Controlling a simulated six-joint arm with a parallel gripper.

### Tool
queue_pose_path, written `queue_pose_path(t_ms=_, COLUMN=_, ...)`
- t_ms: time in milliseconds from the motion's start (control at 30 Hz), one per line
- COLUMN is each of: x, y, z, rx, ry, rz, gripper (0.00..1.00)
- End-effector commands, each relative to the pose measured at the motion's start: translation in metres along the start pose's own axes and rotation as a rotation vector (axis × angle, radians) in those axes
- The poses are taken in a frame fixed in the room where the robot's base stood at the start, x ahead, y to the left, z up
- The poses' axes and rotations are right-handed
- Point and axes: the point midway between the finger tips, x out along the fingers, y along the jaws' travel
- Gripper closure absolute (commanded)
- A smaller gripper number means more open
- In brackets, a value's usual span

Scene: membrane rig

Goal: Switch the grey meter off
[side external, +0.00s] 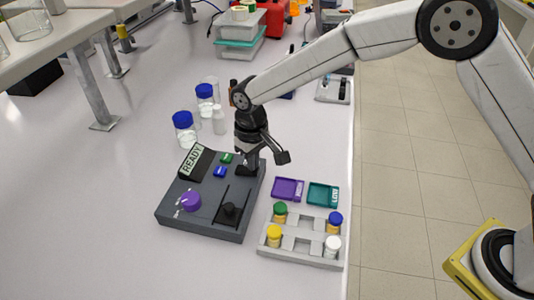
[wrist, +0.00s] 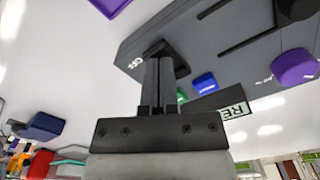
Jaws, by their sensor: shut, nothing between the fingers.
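The grey meter (side external: 205,215) is a dark flat box on the bench in the side external view. Its tilted display (side external: 192,162) reads READY. It carries a purple knob (side external: 190,201), a black slider knob (side external: 230,211), a green button (side external: 226,158) and a blue button (side external: 219,171). My gripper (side external: 249,166) is shut and empty, low over the meter's back right corner. In the wrist view the closed fingers (wrist: 159,63) are at a black switch part (wrist: 164,49) beside white lettering that seems to read OFF. The fingers partly hide it, so contact and its position are unclear.
A pale rack (side external: 300,262) with several coloured-cap vials stands right of the meter. Purple (side external: 288,188) and teal (side external: 323,194) trays lie behind the rack. Blue-capped bottles (side external: 184,131) stand behind the meter. The bench left of the meter is clear.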

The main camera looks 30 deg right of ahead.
Motion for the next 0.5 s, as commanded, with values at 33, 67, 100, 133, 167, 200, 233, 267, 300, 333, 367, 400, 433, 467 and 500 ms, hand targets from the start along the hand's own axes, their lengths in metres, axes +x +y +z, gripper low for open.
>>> queue_pose_path(t_ms=33, x=0.0008, y=0.0, z=0.0001, rx=0.0, ry=-0.001, rz=0.0, gripper=1.0)
queue_pose_path(t_ms=67, x=0.0012, y=0.0, z=0.0001, rx=0.0, ry=-0.001, rz=0.0, gripper=1.0)
queue_pose_path(t_ms=100, x=0.0016, y=0.0, z=0.0002, rx=0.0, ry=-0.001, rz=0.0, gripper=1.0)
queue_pose_path(t_ms=133, x=0.0019, y=0.0, z=0.0002, rx=0.0, ry=-0.001, rz=0.0, gripper=1.0)
queue_pose_path(t_ms=167, x=0.0022, y=0.0, z=0.0002, rx=0.0, ry=-0.001, rz=0.0, gripper=1.0)
queue_pose_path(t_ms=200, x=0.0026, y=0.0, z=0.0002, rx=0.0, ry=-0.001, rz=0.0, gripper=1.0)
queue_pose_path(t_ms=233, x=0.003, y=0.0, z=0.0002, rx=0.0, ry=-0.001, rz=0.0, gripper=1.0)
queue_pose_path(t_ms=267, x=0.0033, y=0.0, z=0.0002, rx=0.0, ry=-0.001, rz=0.0, gripper=1.0)
queue_pose_path(t_ms=300, x=0.0037, y=0.0, z=0.0002, rx=0.0, ry=-0.001, rz=0.0, gripper=1.0)
queue_pose_path(t_ms=333, x=0.004, y=0.0, z=0.0002, rx=0.0, ry=-0.001, rz=0.0, gripper=1.0)
queue_pose_path(t_ms=367, x=0.0043, y=0.0, z=0.0003, rx=0.0, ry=-0.001, rz=0.0, gripper=1.0)
queue_pose_path(t_ms=400, x=0.0047, y=0.0, z=0.0003, rx=0.0, ry=-0.001, rz=0.0, gripper=1.0)
queue_pose_path(t_ms=433, x=0.005, y=0.0, z=0.0003, rx=0.0, ry=-0.001, rz=0.0, gripper=1.0)
queue_pose_path(t_ms=467, x=0.0053, y=0.0, z=0.0003, rx=0.0, ry=-0.001, rz=0.0, gripper=1.0)
queue_pose_path(t_ms=500, x=0.0057, y=0.0, z=0.0003, rx=0.0, ry=-0.001, rz=0.0, gripper=1.0)
